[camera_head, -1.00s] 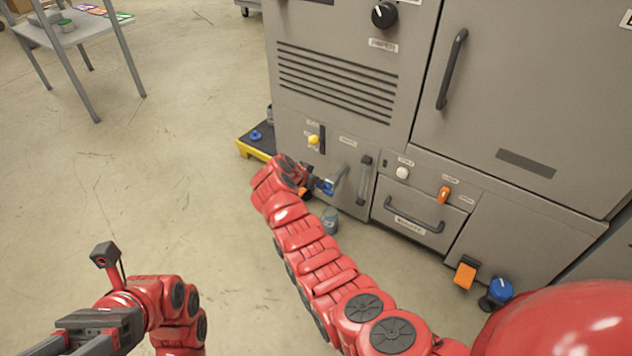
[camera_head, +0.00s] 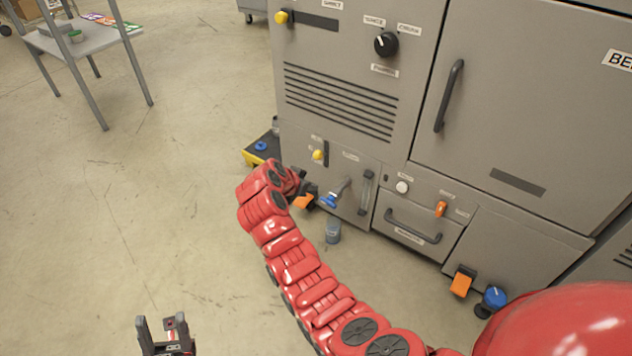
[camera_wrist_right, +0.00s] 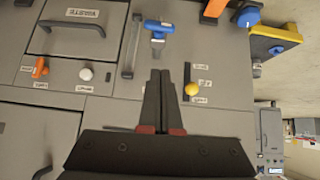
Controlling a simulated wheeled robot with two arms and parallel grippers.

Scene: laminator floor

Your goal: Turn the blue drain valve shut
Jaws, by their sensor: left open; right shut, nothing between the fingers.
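The blue drain valve (camera_head: 329,201) is a blue T-shaped handle on a grey stem, low on the grey machine's front. It also shows in the right wrist view (camera_wrist_right: 158,27), beyond my fingertips. My right gripper (camera_head: 308,191) is just left of the valve in the head view. In the right wrist view its fingers (camera_wrist_right: 160,76) are together and empty, with the handle apart from them. The arm hides part of the gripper in the head view. My left gripper (camera_head: 163,324) is open and empty at the bottom left, over the floor.
A yellow knob (camera_head: 317,155) and a sight tube (camera_head: 366,192) flank the valve. A drawer handle (camera_head: 413,226) and orange switch (camera_head: 441,209) are to the right.

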